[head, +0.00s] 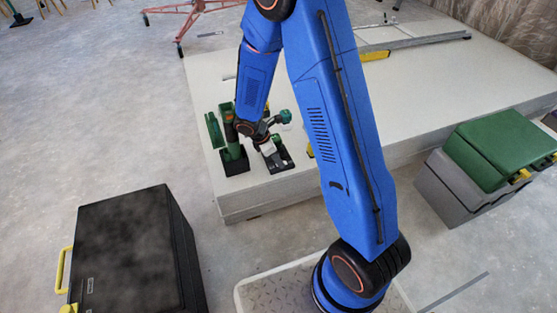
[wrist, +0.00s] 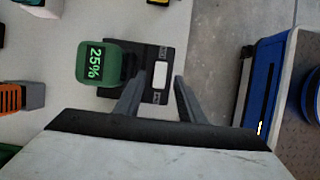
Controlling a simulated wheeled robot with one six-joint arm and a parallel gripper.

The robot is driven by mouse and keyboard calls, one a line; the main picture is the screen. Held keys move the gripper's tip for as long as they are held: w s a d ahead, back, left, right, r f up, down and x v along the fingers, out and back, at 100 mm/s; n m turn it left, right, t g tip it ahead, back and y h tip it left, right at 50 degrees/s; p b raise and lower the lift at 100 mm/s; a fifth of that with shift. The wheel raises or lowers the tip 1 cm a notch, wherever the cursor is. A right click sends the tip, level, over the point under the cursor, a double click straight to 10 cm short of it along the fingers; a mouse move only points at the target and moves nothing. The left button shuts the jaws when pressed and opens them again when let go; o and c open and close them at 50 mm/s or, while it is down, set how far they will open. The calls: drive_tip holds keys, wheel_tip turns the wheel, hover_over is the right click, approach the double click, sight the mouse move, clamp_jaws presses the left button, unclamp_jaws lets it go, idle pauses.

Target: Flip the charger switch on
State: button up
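The black charger (wrist: 146,53) lies on the pale panel in the wrist view, with a green battery block (wrist: 97,62) on it reading 25%. A white switch (wrist: 160,75) sits on the charger, with a small label at each end, too small to read surely. My gripper (wrist: 159,83) is open and empty, its two fingers on either side of the switch in the picture; I cannot tell whether they touch the charger. In the head view, the charger (head: 285,164) is at the panel's near left, partly hidden by my gripper (head: 267,150).
Green tools in a black holder (head: 235,166) stand just left of the charger. A black case (head: 125,245) is on the floor at lower left. A green-lidded grey box (head: 455,190) stands at right. A level or rail (head: 415,42) lies on the panel's back.

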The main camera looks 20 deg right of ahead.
drive_tip(key=shift+x, duration=0.75)
drive_tip(key=shift+c, duration=0.2)
clamp_jaws()
drive_tip(key=shift+d, duration=0.1)
drive_tip(key=shift+d+r+y, duration=0.1)
drive_tip(key=shift+d+y, duration=0.05)
drive_tip(key=shift+y, duration=0.25)
drive_tip(key=shift+s+d+y, duration=0.1)
drive_tip(key=shift+d+y, duration=0.1)
drive_tip(key=shift+y, duration=0.8)
drive_tip(key=shift+d+y, duration=0.1)
drive_tip(key=shift+y, duration=0.3)
